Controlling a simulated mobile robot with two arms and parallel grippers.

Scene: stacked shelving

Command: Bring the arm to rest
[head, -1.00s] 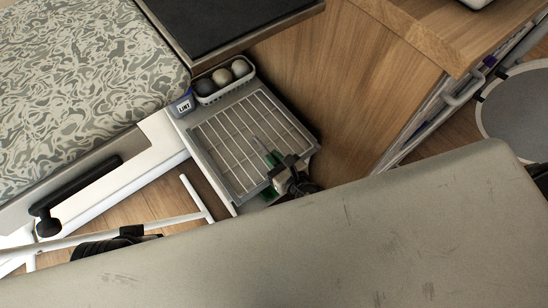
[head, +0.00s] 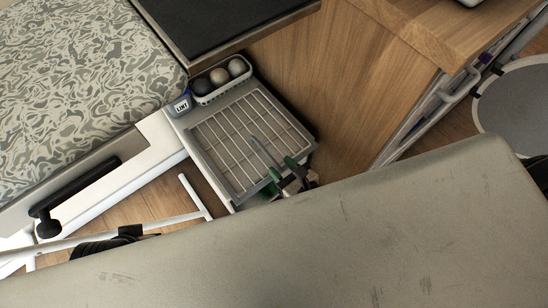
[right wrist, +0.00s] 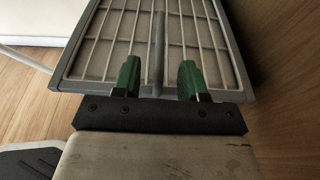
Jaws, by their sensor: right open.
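My right gripper (head: 283,167) is at the near edge of a grey tray with a wire rack (head: 237,139). Its two green fingers are apart in the right wrist view (right wrist: 157,78), with nothing seen gripped between them. In that view the rack (right wrist: 188,32) lies beyond the fingertips. A thin grey bar (right wrist: 158,45) shows in line with the gap between them; I cannot tell whether it touches the gripper. Much of my right arm is hidden behind the large grey surface in front. My left gripper is not in view.
A white basket with several balls (head: 222,82) and a small blue-grey lint box (head: 182,105) stand at the rack's far end. A wooden cabinet side (head: 330,85) rises at right. A patterned padded top (head: 80,70) lies left. Wood floor shows lower left.

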